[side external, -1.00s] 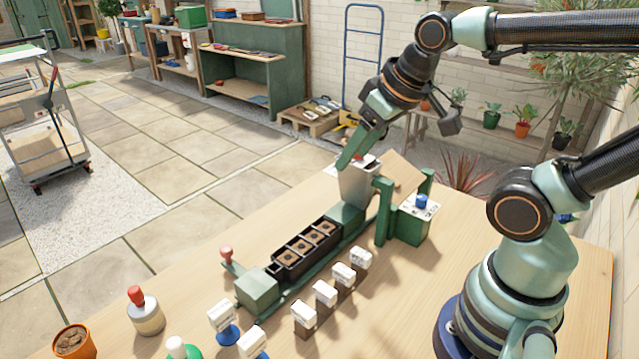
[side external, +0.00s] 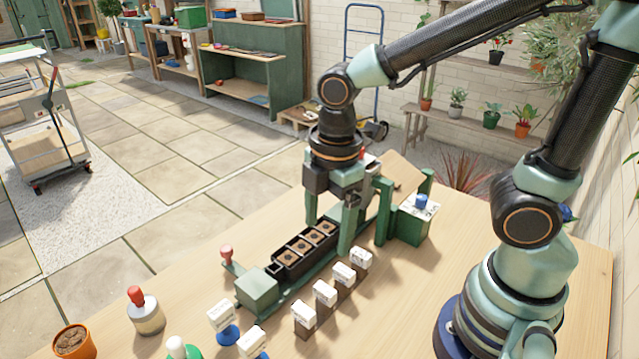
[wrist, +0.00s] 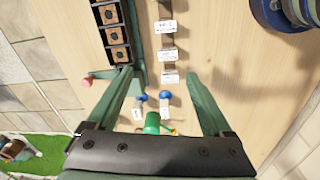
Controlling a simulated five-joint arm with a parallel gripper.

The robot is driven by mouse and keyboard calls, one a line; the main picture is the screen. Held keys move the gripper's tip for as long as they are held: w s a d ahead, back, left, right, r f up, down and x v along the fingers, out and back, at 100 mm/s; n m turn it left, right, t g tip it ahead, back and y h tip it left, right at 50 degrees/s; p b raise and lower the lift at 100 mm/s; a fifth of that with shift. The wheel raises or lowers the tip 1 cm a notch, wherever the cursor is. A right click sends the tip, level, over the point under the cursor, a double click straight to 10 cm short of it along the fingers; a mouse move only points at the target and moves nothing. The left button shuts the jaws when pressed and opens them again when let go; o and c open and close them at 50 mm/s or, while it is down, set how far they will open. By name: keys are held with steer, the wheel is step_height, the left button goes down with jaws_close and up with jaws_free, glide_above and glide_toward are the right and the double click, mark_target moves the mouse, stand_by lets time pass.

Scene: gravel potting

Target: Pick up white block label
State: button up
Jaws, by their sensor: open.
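Several white labels on small brown blocks stand in a row on the table; the nearest is a white label (side external: 304,311), and the farthest is another white label (side external: 360,257). Part of the row shows in the wrist view, including a white label (wrist: 168,54) between my fingers' lines. Two more white labels (side external: 222,315) stand on blue round bases at the front. My gripper (side external: 328,234) is open and empty, pointing down above the black tray and beside the label row. In the wrist view, my gripper (wrist: 159,73) has its fingers spread apart around empty space.
A black tray with brown cells (side external: 305,245) lies on a green rail left of the labels. A green box with a blue knob (side external: 418,217) stands at the back right. A red-topped bottle (side external: 146,312) and a terracotta pot (side external: 74,342) stand front left. Table right of the labels is clear.

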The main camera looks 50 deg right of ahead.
mark_target(325, 289)
steer(key=shift+s+a+f+n+g, duration=0.15)
steer(key=shift+a+f+n, duration=0.2)
steer(key=shift+f, duration=1.9)
steer(key=shift+s+a+f+n+g, duration=0.1)
steer(key=shift+f+n, duration=0.35)
steer(key=shift+f, duration=1.75)
steer(key=shift+s+a+f+n+g, duration=0.15)
steer(key=shift+a+f+n, duration=0.2)
steer(key=shift+f, duration=1.9)
steer(key=shift+d, duration=0.1)
jaws_close()
